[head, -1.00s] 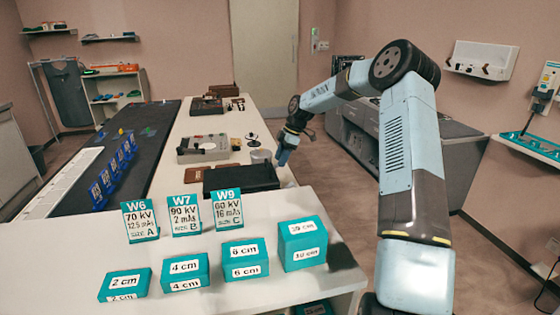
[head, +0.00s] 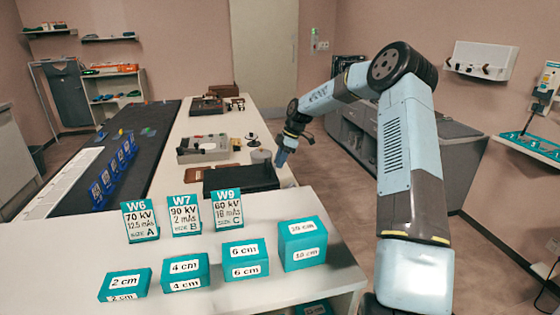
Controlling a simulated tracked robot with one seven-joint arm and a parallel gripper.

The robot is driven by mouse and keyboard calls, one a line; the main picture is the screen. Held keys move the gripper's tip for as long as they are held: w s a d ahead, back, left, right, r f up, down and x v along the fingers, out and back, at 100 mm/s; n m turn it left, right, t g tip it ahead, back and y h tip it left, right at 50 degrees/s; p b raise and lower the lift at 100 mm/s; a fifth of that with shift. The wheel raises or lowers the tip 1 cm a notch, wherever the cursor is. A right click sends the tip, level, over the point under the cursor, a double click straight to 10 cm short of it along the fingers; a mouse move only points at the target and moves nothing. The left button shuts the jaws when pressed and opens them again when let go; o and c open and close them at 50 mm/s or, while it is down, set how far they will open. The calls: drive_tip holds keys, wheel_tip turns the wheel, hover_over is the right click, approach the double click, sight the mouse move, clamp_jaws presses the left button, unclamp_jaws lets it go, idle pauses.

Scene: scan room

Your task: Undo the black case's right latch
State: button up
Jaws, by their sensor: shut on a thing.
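The black case (head: 240,179) lies flat and closed on the long white table, behind the upright W9 card. My gripper (head: 281,160) points down at the case's far right corner, seen from a distance. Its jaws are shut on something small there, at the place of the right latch. The latch itself is hidden by the fingers or too small to make out, so I cannot tell its position. The case's near side is partly covered by the cards.
Teal blocks (head: 302,243) and the W9 card (head: 227,209) stand on the near counter. A grey cylinder (head: 261,156), a brown flat item (head: 187,174) and a grey box (head: 203,148) lie around the case.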

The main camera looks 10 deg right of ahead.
drive_tip(key=shift+d, duration=0.15)
clamp_jaws()
drive_tip(key=d+y, duration=0.1)
drive_tip(key=d+f+y, duration=0.1)
drive_tip(key=y, duration=0.1)
drive_tip(key=d+y, duration=0.1)
drive_tip(key=shift+w+d+f+y, duration=0.1)
drive_tip(key=shift+d+f+y, duration=0.1)
drive_tip(key=shift+f+y, duration=0.2)
drive_tip(key=shift+d+f+y, duration=0.65)
drive_tip(key=shift+y, duration=0.55)
drive_tip(key=shift+d+f+y, duration=0.35)
drive_tip(key=shift+f+y, duration=0.25)
drive_tip(key=shift+y, duration=0.35)
drive_tip(key=shift+d+f+y, duration=0.35)
drive_tip(key=shift+f+y, duration=0.25)
drive_tip(key=shift+y, duration=0.35)
drive_tip(key=o, duration=0.9)
unclamp_jaws()
drive_tip(key=shift+a+f, duration=0.1)
drive_tip(key=shift+o, duration=0.2)
